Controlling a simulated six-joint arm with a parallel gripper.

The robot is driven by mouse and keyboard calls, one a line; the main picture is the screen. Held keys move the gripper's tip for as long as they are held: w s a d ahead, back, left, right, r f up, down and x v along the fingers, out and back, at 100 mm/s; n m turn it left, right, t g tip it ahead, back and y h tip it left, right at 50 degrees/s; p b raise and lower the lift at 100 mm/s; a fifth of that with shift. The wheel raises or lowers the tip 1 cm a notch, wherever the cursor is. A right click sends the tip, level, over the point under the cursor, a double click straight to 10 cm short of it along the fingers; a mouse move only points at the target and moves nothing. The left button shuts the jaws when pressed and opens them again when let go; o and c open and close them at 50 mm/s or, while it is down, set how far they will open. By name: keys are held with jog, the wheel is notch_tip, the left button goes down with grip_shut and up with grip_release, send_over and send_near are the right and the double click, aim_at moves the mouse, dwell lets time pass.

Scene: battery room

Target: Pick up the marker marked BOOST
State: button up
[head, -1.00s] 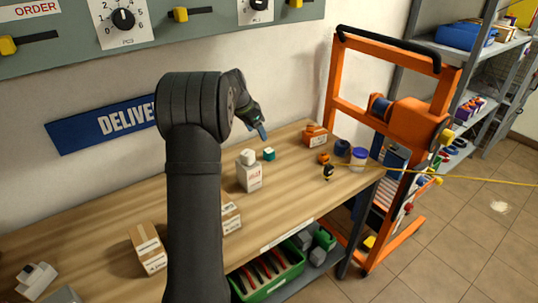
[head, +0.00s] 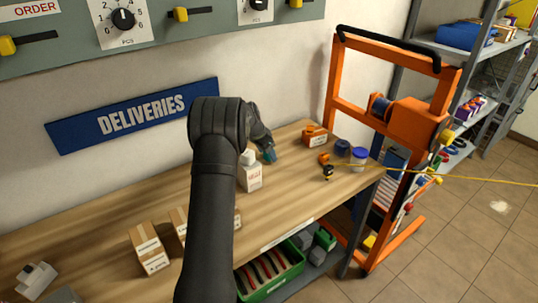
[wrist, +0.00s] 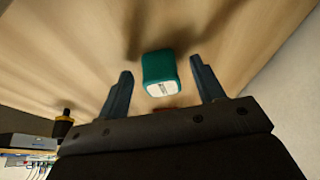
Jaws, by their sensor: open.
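A small teal block (wrist: 160,66) with a white label stands on the wooden bench. In the wrist view it sits between the tips of my gripper (wrist: 161,75), with a gap on each side. The label is too small to read, so I cannot tell whether this is the BOOST marker. In the head view my gripper (head: 267,154) is low over the bench, just right of the white bottle, and its fingers mostly hide the block. My gripper is open and holds nothing.
Cardboard boxes (head: 149,250) are at the front left. An orange lift frame (head: 393,190) stands at the bench's right end.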

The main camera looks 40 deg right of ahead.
jog(key=shift+d+f, duration=0.15)
jog(key=shift+f, duration=0.05)
jog(key=c, duration=1.1)
jog(key=shift+o, duration=0.2)
